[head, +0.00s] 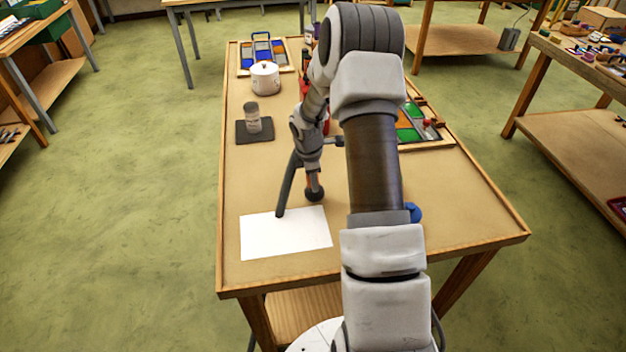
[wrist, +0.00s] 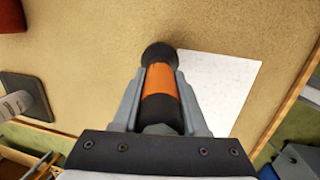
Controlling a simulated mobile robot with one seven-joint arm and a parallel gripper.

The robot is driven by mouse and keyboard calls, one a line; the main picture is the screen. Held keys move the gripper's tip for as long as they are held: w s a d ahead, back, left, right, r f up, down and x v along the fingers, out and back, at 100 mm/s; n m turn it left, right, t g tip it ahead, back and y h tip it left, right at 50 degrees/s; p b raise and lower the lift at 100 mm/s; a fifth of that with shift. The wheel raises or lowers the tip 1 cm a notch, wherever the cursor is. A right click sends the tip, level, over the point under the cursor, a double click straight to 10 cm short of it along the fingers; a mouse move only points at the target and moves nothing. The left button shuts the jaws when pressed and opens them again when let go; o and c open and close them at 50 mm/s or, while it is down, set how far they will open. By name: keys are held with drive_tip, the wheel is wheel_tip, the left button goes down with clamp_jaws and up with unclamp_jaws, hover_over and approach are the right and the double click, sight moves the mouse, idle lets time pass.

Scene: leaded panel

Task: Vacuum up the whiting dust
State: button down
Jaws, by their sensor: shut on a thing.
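My gripper (head: 312,165) points down over the far edge of a white sheet (head: 285,235) on the workbench. It is shut on an orange and black tool (wrist: 160,85), whose round black end shows between the fingers in the wrist view. In the head view the tool's black end (head: 314,195) is at or just above the bench, by the sheet's far edge. The sheet (wrist: 222,85) looks white with faint marks; I cannot make out separate dust.
Behind are a white lidded pot (head: 265,78) and a tray of coloured pieces (head: 244,66). A panel with green pieces (head: 409,134) lies right, partly behind my arm. The bench left of the sheet is clear.

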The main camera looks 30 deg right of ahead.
drive_tip(key=v, duration=0.1)
drive_tip(key=p+v, duration=0.2)
drive_tip(key=v, duration=0.1)
drive_tip(key=shift+w+d+r, duration=0.15)
drive_tip(key=shift+w+d, duration=0.15)
drive_tip(key=shift+w, duration=0.05)
